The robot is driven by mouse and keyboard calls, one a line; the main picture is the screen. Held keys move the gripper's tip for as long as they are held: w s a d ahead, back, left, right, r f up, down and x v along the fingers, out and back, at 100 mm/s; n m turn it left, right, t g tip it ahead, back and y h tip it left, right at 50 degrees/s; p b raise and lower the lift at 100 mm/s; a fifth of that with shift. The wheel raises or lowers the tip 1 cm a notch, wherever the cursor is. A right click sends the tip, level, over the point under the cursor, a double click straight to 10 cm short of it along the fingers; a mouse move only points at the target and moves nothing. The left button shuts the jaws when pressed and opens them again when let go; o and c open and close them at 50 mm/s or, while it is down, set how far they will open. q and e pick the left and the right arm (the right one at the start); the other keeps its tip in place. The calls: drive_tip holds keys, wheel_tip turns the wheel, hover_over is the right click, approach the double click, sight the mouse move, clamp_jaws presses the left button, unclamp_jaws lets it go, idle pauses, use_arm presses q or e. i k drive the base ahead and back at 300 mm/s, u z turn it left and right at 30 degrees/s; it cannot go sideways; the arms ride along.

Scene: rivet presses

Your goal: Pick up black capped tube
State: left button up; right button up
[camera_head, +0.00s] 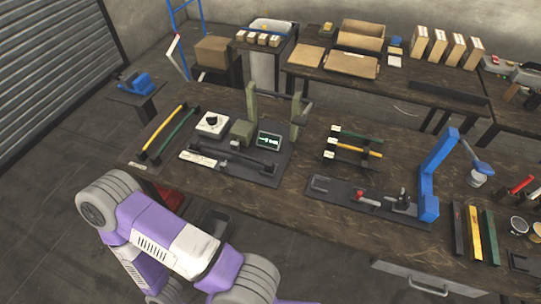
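A dark tube (248,158) with black ends lies across the front of the left press's base plate, beside a white label strip (200,160). Another dark tube (347,163) lies at the front of the small rack in the middle of the bench, below a yellow tube (357,149) and a green tube (360,136). A flat black bar (457,230) lies at the right beside yellow and green ones. I cannot tell from this view which of these is the capped tube. Neither gripper is in view; only my purple and white arm shows at the lower left.
The left press has green posts (296,118) and a lit display (269,140). A blue-framed press (432,175) stands to the right. A yellow tube (165,133) and a green tube (178,136) lie at the bench's left end. Bare wood (300,220) shows along the front.

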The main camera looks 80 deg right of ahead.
sight(195, 144)
drive_tip(key=k, duration=0.15)
drive_tip(key=z, duration=1.2)
